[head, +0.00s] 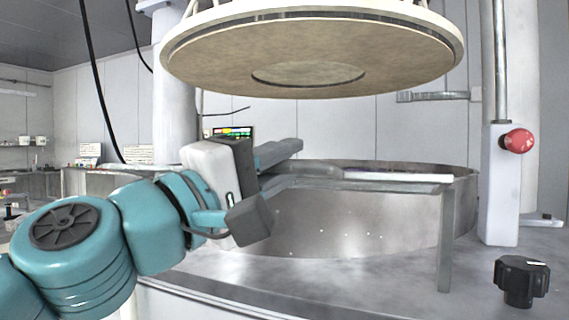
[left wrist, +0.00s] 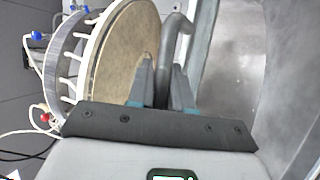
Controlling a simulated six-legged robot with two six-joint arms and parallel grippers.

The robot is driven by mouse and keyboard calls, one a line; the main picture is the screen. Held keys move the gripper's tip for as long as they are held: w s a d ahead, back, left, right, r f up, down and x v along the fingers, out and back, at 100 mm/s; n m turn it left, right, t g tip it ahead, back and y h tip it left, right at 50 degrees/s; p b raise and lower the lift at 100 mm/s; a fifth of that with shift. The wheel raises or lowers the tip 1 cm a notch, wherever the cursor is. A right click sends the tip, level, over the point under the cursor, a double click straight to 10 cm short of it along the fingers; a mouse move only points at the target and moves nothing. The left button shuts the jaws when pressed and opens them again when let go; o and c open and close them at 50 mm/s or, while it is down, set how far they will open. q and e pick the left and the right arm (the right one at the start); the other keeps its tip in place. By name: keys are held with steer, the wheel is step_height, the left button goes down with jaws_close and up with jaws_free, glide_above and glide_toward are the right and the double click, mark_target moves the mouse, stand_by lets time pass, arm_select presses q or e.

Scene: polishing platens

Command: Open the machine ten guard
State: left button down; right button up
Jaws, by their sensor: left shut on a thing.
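The guard (head: 445,240) shows in the head view as a grey metal frame, with a flat top bar and an upright post in front of the round metal basin. A bent grey tube handle (left wrist: 174,38) on it shows in the left wrist view, beside a flat grey bar. My left gripper (head: 298,160) reaches in from the left in the head view. In the left wrist view its two fingers (left wrist: 163,72) are shut on the handle, one on each side. The fingers partly hide the handle in the head view. My right gripper is not in view.
A large round polishing head (head: 210,62) hangs above the basin (head: 345,235). A white column with a red knob (head: 518,141) stands at right, and a black knob (head: 520,282) sits on the machine top at front right. A small lit display (head: 232,132) is behind my gripper.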

arm_select(q)
steer(key=shift+s+a+r, duration=0.2)
steer(key=shift+s+r, duration=0.1)
steer(key=shift+r, duration=0.1)
steer(key=c, duration=1.4)
jaws_free()
steer(key=shift+c, duration=0.2)
steer(key=o, duration=0.3)
steer(key=shift+s+r, duration=0.1)
steer(key=shift+s, duration=0.3)
steer(key=shift+w+f, duration=0.2)
steer(key=shift+w, duration=0.05)
